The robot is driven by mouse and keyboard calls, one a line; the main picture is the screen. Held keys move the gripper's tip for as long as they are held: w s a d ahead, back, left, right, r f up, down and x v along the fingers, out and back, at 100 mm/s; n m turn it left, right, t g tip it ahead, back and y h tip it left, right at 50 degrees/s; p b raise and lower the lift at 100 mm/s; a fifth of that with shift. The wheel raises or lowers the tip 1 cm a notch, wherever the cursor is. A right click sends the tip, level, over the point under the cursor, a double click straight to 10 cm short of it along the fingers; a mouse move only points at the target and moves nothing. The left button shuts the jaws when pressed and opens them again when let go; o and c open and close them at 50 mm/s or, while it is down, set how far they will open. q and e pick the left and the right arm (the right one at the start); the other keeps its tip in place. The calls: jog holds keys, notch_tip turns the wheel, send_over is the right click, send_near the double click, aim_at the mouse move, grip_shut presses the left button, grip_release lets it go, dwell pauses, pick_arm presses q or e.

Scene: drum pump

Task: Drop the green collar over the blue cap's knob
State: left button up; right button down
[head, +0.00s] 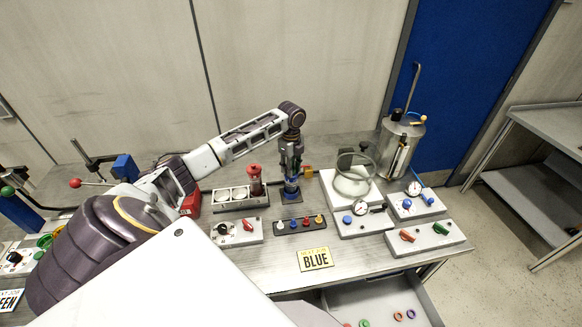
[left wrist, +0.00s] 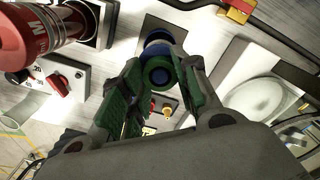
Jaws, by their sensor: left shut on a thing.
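My left gripper (head: 291,174) points straight down over a small blue fitting (head: 291,189) on a dark square plate. In the left wrist view, my left gripper (left wrist: 160,76) is shut on the green collar (left wrist: 159,84), a small ring between its fingers. The blue cap's knob (left wrist: 157,74) shows through the middle of the ring, and more blue shows just behind it. I cannot tell whether the collar is around the knob or still above it. My right gripper is not in view.
A red cylinder (head: 255,180) stands in a tray left of the gripper. A panel with coloured knobs (head: 300,224) is in front, by a BLUE sign (head: 315,259). A glass dish (head: 354,176) is to the right. An open drawer (head: 385,296) holds several coloured rings.

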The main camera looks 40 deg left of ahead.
pick_arm(q)
jog(key=o, duration=0.7)
jog(key=shift+o, duration=0.4)
jog(key=o, duration=0.4)
jog(key=shift+r, duration=0.2)
jog(key=shift+r, duration=3.35)
jog(key=shift+s+d+f, duration=0.1)
